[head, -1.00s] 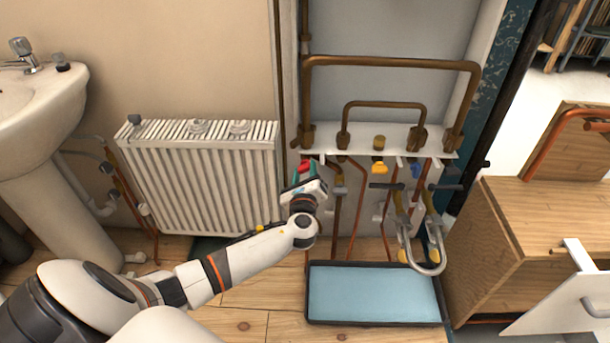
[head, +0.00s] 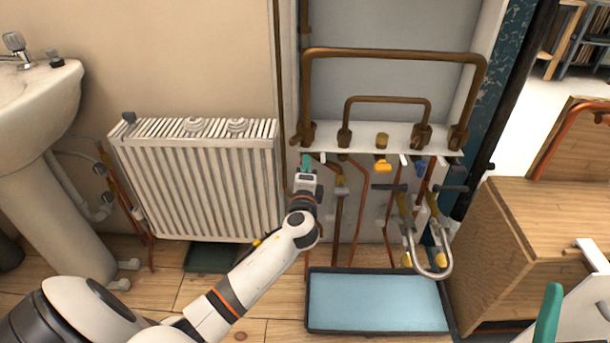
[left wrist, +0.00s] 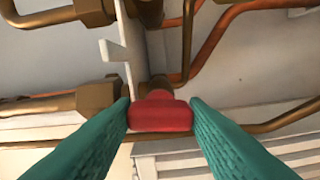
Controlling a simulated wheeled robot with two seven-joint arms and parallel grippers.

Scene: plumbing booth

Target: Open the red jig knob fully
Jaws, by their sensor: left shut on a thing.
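The red jig knob (left wrist: 161,115) sits on a brass valve stem, between the two teal fingers of my left gripper (left wrist: 160,112) in the left wrist view. The fingers are shut on its two sides. In the head view my left gripper (head: 306,165) is at the left end of the white jig shelf (head: 395,138), just below it, and hides the red knob. One teal finger (head: 548,318), apparently of my right gripper, shows at the bottom right; its jaw opening cannot be seen.
A yellow knob (head: 383,166) and a blue knob (head: 420,168) are to the right under the shelf. Copper pipes run down behind my gripper. A blue tray (head: 375,302) lies on the floor below. A radiator (head: 200,180) stands to the left, a wooden cabinet (head: 540,235) to the right.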

